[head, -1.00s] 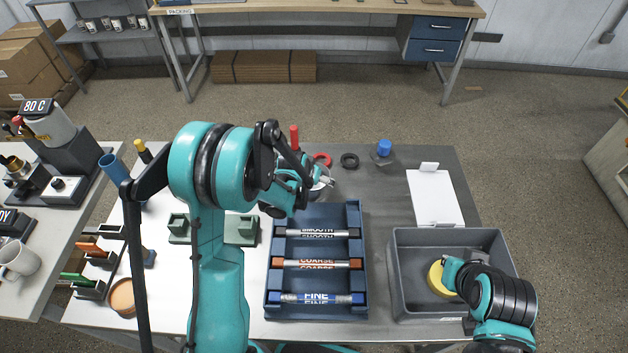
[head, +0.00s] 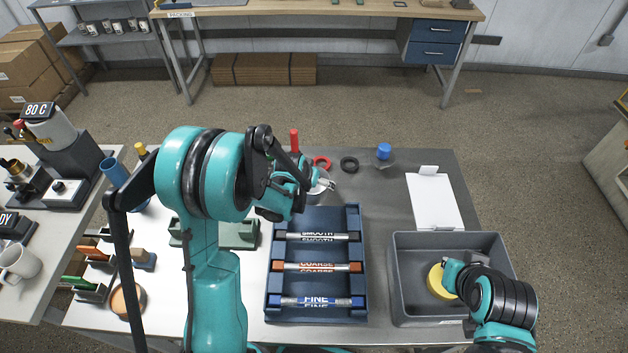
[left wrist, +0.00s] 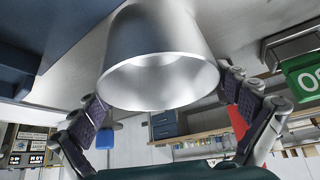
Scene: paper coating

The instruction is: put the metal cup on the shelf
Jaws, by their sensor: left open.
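The metal cup (left wrist: 165,45) is large in the left wrist view, a silvery cylinder with its rim toward the bottom of the picture. In the head view only a small part of it (head: 322,187) shows behind my left gripper (head: 308,180), beside the blue rack. My left gripper (left wrist: 160,118) is open, with one finger on each side of the cup; I cannot tell whether either touches it. My right gripper (head: 455,272) is low in the grey bin by a yellow round object (head: 440,282); its fingers are not clear. A grey shelf (head: 120,32) stands at the back left.
The blue rack (head: 316,217) holds rods marked SMOOTH, COARSE and FINE. The grey bin (head: 398,255) and a clipboard (head: 433,205) are to the right. A red upright object (head: 294,140), rings and a blue-topped item (head: 384,152) stand near the back edge.

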